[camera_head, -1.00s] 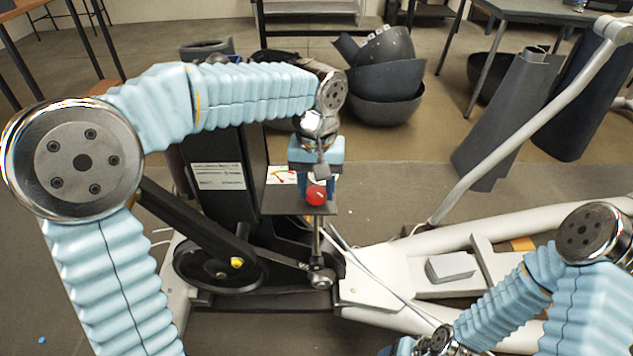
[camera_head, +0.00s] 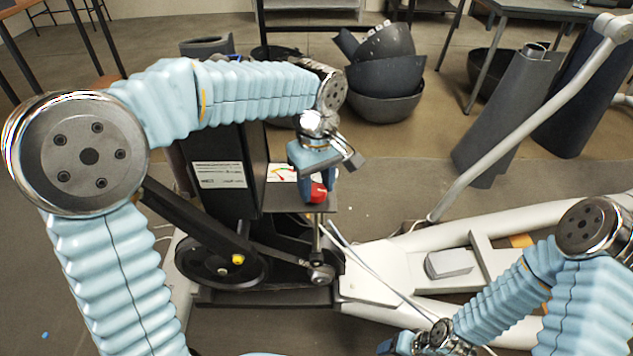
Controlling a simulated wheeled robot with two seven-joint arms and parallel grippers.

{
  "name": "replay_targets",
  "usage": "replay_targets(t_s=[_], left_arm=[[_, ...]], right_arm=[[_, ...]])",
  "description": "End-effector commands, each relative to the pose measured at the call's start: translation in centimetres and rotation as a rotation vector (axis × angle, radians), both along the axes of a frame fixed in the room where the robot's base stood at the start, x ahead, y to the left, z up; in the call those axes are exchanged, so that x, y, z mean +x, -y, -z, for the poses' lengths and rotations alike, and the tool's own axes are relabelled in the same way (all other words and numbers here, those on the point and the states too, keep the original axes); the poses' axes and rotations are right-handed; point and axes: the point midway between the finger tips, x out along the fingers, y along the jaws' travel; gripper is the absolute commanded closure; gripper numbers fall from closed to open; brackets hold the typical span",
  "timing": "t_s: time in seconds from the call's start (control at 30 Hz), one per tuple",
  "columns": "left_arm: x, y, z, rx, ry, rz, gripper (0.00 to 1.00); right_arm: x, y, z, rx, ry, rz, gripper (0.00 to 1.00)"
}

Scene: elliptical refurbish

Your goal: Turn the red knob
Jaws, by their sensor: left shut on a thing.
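The red knob (camera_head: 317,193) sits on a small dark panel (camera_head: 288,203) of the elliptical machine, beside a white label with a gauge-like red and yellow marking (camera_head: 281,174). My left gripper (camera_head: 317,186) reaches in from the left and points down at the panel. It is shut on the red knob, and its blue fingers cover part of it. The gripper body above is turned at an angle. My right gripper (camera_head: 398,343) is low at the bottom edge, far from the knob, partly cut off, and its fingers cannot be made out.
The elliptical's pale frame (camera_head: 390,285) and a black flywheel (camera_head: 215,262) surround the panel. A grey block (camera_head: 449,263) lies on the frame at right. A slanted pale handle bar (camera_head: 510,135) rises at right. Dark bowls (camera_head: 385,80) are stacked behind on the floor.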

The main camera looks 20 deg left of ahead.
Motion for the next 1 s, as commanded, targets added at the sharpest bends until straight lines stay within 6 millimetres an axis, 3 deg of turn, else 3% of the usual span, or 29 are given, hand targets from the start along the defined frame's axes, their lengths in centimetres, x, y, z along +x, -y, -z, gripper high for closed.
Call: replay_targets(t_s=[0.47, 0.5, 0.63, 1.0], left_arm=[[-0.03, 0.03, 0.06, 0.000, -0.001, -0.011, 0.87], [-0.03, 0.03, 0.06, 0.000, -0.001, -0.011, 0.50], [-0.02, 0.02, 0.05, 0.000, -0.001, -0.011, 0.31], [0.04, 0.02, -0.73, 0.000, 0.001, -0.011, 0.31]], right_arm=[[0.00, 0.00, 0.00, 0.000, 0.000, 0.000, 0.38], [0.00, 0.00, 0.00, 0.000, 0.000, 0.000, 0.38], [-0.01, 0.00, 0.00, 0.000, 0.000, 0.000, 0.38], [0.00, -0.01, -0.12, 0.000, 0.000, 0.000, 0.38]])
